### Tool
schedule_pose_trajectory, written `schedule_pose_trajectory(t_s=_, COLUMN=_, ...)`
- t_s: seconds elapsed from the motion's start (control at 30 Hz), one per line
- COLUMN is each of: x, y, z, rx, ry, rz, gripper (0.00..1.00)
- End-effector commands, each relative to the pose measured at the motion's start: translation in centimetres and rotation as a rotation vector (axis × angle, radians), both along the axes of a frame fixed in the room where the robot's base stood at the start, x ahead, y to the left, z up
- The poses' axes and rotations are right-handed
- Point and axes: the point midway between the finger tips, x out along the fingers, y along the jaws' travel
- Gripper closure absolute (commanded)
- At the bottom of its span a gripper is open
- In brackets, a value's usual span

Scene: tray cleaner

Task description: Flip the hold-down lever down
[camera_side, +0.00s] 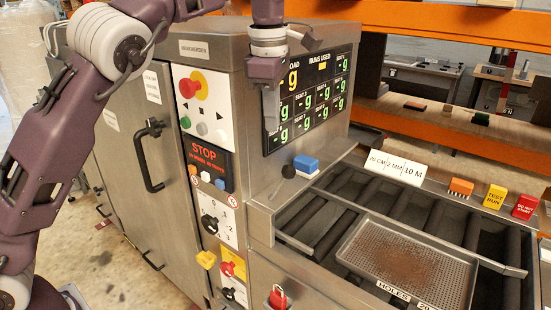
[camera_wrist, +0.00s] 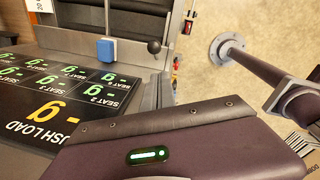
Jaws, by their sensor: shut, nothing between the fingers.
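The hold-down lever appears to be the thin rod with a black ball knob (camera_side: 289,171) beside the blue block on the steel ledge, below the display. Its rod seems to slant down and left from the knob; its pivot is not clear. The knob also shows in the wrist view (camera_wrist: 154,46), right of the blue block. My gripper (camera_side: 270,118) points down in front of the display, above the knob and apart from it. It is shut and empty. In the wrist view its purple housing fills the bottom and its fingertips cannot be made out.
The blue block (camera_side: 306,165) sits close by the knob. The display panel (camera_side: 308,98) stands just behind my gripper. A perforated tray (camera_side: 450,272) with brown grains lies on the rollers at the right. Yellow (camera_side: 495,197) and red (camera_side: 525,207) blocks stand on the far rail.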

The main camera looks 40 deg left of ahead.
Motion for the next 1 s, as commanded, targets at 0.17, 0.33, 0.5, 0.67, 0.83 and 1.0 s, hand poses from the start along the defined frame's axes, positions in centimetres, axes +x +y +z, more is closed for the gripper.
schedule_pose_trajectory(t_s=0.17, x=0.6, y=-0.3, z=-0.6, rx=0.016, ry=0.004, rz=0.046, gripper=1.0)
schedule_pose_trajectory(t_s=0.33, x=0.6, y=-0.2, z=-0.6, rx=0.016, ry=0.003, rz=0.045, gripper=1.0)
schedule_pose_trajectory(t_s=0.5, x=0.7, y=-0.2, z=-1.6, rx=0.015, ry=0.005, rz=0.044, gripper=1.0)
schedule_pose_trajectory(t_s=0.67, x=0.9, y=0.0, z=-4.8, rx=0.014, ry=0.007, rz=0.043, gripper=1.0)
schedule_pose_trajectory(t_s=0.83, x=1.3, y=0.3, z=-8.1, rx=0.015, ry=0.005, rz=0.043, gripper=1.0)
schedule_pose_trajectory(t_s=1.0, x=1.6, y=0.4, z=-10.0, rx=0.016, ry=0.003, rz=0.042, gripper=1.0)
